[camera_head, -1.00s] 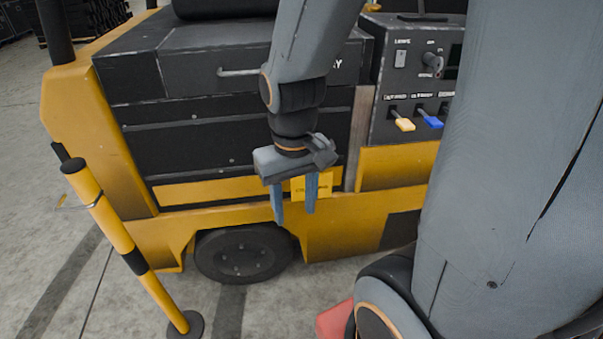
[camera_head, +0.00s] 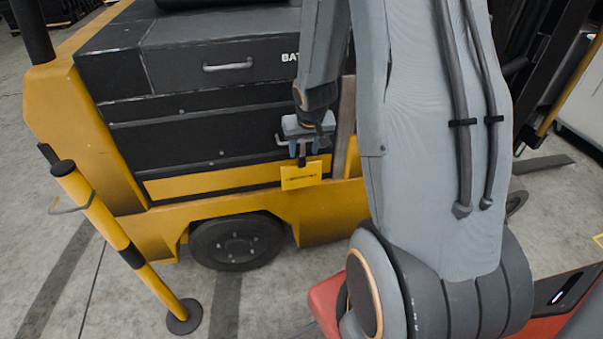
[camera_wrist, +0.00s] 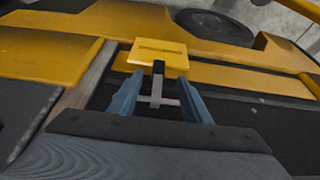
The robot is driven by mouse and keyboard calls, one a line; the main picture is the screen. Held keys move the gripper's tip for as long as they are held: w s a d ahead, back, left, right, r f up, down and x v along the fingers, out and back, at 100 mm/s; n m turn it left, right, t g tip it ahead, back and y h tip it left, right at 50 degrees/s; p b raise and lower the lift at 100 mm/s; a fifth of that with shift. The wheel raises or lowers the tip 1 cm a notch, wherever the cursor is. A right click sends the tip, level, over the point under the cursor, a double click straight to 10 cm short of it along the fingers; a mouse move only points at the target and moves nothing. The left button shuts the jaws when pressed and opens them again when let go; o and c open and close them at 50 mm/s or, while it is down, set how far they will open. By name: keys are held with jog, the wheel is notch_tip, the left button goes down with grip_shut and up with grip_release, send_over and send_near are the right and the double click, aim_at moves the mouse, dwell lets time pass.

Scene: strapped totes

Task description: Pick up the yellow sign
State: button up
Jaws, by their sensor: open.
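The yellow sign (camera_head: 302,176) is a small flat plate with a dark line of text. It hangs at the side of the yellow and black forklift, below my gripper (camera_head: 306,150). In the wrist view the sign (camera_wrist: 158,54) lies just beyond the fingertips, with a dark strap and a pale crosspiece on its near side. My gripper (camera_wrist: 158,85) is open there, its two blue fingers on either side of the strap. I cannot tell whether the fingers touch it.
The forklift (camera_head: 200,215) fills the middle, with a black wheel (camera_head: 237,243) below. A yellow and black post (camera_head: 120,240) stands at the left on a round base. A red surface (camera_head: 325,300) shows at the bottom.

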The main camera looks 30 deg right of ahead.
aim_at(303, 156)
jog(key=b+x, duration=0.1)
jog(key=x, duration=0.2)
jog(key=b+x, duration=0.1)
jog(key=x, duration=0.2)
jog(key=shift+w+d+b, duration=0.2)
jog(key=shift+d+b, duration=0.05)
jog(key=shift+b, duration=0.05)
jog(key=shift+r, duration=0.1)
grip_shut()
dwell(1.0)
